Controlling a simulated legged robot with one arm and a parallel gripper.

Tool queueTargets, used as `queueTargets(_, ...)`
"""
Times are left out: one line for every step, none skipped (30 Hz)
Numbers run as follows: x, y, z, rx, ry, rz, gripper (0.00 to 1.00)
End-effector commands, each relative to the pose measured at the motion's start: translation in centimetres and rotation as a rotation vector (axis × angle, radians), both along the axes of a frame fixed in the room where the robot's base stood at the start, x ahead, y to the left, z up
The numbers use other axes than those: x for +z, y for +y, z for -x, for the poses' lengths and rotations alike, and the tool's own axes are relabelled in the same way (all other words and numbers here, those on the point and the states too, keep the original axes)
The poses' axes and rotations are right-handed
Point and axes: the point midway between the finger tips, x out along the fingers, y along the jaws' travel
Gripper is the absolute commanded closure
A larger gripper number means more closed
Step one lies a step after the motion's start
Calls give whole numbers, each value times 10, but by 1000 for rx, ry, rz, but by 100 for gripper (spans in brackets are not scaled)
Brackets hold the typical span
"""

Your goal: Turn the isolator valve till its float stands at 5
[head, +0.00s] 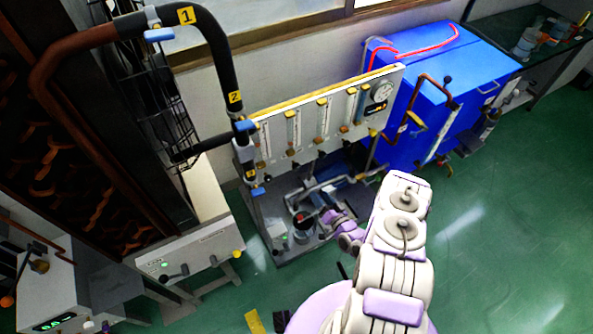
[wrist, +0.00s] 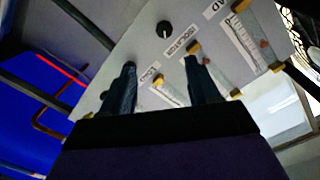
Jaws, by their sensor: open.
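In the wrist view, a pale panel (wrist: 140,45) fills the upper middle. A round black knob (wrist: 164,30) stands on it, beside a label reading ISOLATOR (wrist: 180,41). A clear flow tube (wrist: 219,78) with yellow end fittings runs below that label, partly behind my right finger. Its float and scale are too small and blurred to read. My gripper (wrist: 162,84) is open, its two dark fingers apart, with nothing seen held between them. The black knob lies beyond the fingertips. In the head view the flow-tube panel (head: 308,147) stands behind my arm.
Another tube (wrist: 250,42) with a reddish float is by the LOAD label in the wrist view. A blue cabinet (head: 425,80) stands right of the panel in the head view. A thick black pipe (head: 222,60) is at left. Green floor (head: 500,220) is clear at right.

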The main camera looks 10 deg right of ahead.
Motion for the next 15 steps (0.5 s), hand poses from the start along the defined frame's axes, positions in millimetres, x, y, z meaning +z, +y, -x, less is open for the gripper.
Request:
queueTargets(-4, 1, 7, -7, -7, -20, 39)
queueTargets(-5, 2, 10, -9, -13, -29, 39)
queueTargets(-5, 2, 12, -14, -21, -39, 39)
queueTargets(-5, 1, 14, -16, -26, -45, 39)
queueTargets(-4, 1, 14, -18, -31, -49, 39)
queueTargets(-4, 2, 14, -19, -35, -53, 39)
queueTargets(-4, 2, 13, -19, -36, -55, 39)
queueTargets(-4, 3, 11, -18, -38, -55, 39)
queueTargets(-5, 4, 8, -17, -38, -56, 39)
queueTargets(-5, 5, 5, -16, -38, -54, 39)
queueTargets(-5, 6, 1, -16, -38, -54, 39)
queueTargets(-6, 9, -4, -14, -37, -53, 39)
queueTargets(-6, 11, -9, -13, -38, -54, 39)
queueTargets(-6, 13, -14, -13, -37, -54, 39)
queueTargets(-6, 15, -21, -12, -38, -53, 39)
